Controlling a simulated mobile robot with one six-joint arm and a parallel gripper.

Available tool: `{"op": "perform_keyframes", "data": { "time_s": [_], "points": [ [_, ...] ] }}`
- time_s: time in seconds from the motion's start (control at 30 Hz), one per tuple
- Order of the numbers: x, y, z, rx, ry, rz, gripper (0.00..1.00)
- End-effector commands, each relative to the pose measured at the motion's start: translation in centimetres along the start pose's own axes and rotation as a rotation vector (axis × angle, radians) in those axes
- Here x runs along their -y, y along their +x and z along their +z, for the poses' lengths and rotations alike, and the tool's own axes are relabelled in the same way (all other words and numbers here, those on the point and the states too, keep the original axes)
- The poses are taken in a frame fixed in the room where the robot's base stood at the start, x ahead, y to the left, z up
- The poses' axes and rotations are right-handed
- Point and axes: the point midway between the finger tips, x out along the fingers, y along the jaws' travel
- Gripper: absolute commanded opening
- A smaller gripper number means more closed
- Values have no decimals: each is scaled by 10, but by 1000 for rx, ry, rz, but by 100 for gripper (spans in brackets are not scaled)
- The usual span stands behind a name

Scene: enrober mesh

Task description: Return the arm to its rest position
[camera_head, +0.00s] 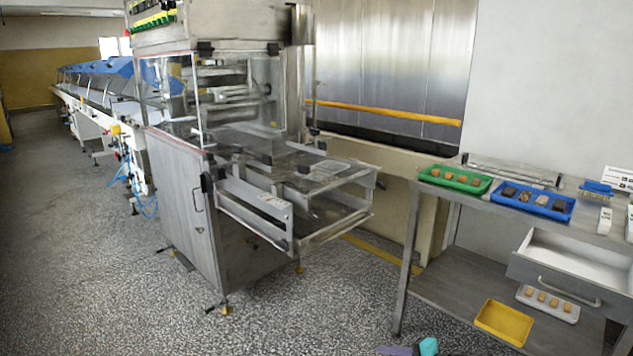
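My gripper does not show clearly in the head view, and I cannot see its fingers. A small teal and purple piece is cut off by the bottom edge, right of the middle. I cannot tell whether it is part of my arm. The steel enrober machine (182,205) stands in the middle, with clear guards on its upper part. Its mesh outfeed (322,172) sticks out to the right, toward the table.
A steel table (455,207) at the right bears a green tray (427,180) and a blue tray (568,214) of sweets. Its drawer (565,262) is open. A yellow tray (503,323) and a pale tray (570,317) lie on the lower shelf. Speckled floor (290,325) is clear in front.

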Motion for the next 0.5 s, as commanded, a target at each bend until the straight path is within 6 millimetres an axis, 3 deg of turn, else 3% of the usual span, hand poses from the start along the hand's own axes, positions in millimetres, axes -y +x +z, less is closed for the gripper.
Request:
{"op": "perform_keyframes", "data": {
  "time_s": [0.2, 0.5],
  "points": [
    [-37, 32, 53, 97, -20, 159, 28],
    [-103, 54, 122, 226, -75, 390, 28]
  ]
}}
